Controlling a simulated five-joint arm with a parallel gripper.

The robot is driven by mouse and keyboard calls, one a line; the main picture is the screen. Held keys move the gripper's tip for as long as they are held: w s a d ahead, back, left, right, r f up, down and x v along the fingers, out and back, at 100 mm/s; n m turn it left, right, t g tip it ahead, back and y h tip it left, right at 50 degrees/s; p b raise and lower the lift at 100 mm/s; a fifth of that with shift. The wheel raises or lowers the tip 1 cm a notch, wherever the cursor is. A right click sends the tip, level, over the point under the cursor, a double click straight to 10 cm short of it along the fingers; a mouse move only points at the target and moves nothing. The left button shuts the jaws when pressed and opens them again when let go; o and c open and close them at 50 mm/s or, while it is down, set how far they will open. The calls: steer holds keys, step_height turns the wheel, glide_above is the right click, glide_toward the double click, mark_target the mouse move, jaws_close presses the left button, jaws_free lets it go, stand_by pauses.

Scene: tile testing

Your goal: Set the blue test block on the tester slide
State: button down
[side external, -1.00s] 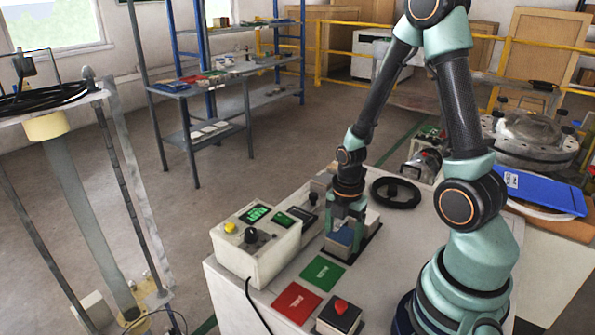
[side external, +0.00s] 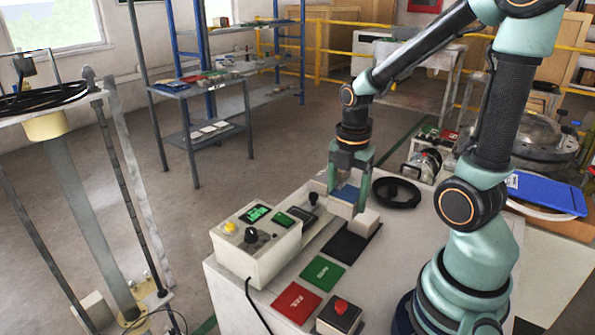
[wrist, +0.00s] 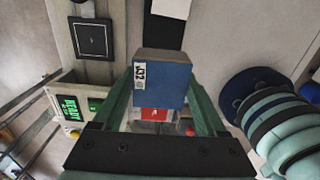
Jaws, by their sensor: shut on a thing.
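The blue test block (side external: 346,193) is between the fingers of my gripper (side external: 348,198), raised above the bench top. In the wrist view the blue test block (wrist: 163,85) is centred between the green fingers (wrist: 163,108), with a white label on its left edge. The tester (side external: 257,232), a pale box with a green display, stands left of my gripper. What looks like the tester slide is a pale strip with a square black plate (wrist: 91,38), left of the block in the wrist view. The block is apart from that plate.
Green (side external: 322,273) and red (side external: 297,301) cards lie nearer, beside a red-knobbed box (side external: 339,314).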

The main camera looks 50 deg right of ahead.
mark_target(343, 190)
step_height(343, 190, up, 8)
steer(key=shift+f, duration=0.15)
steer(key=shift+w, duration=0.15)
steer(key=shift+w+d, duration=0.1)
steer(key=shift+w, duration=0.25)
steer(key=shift+w+d+f, duration=0.1)
steer(key=shift+w+f, duration=2.05)
steer(key=shift+f, duration=0.65)
steer(key=shift+w+d+f, duration=0.1)
steer(key=shift+w+f, duration=2.05)
steer(key=shift+f, duration=0.7)
steer(key=shift+w+d+f, duration=0.1)
steer(key=shift+w+f, duration=2.05)
steer(key=shift+f, duration=0.65)
steer(key=shift+f, duration=0.3)
jaws_free()
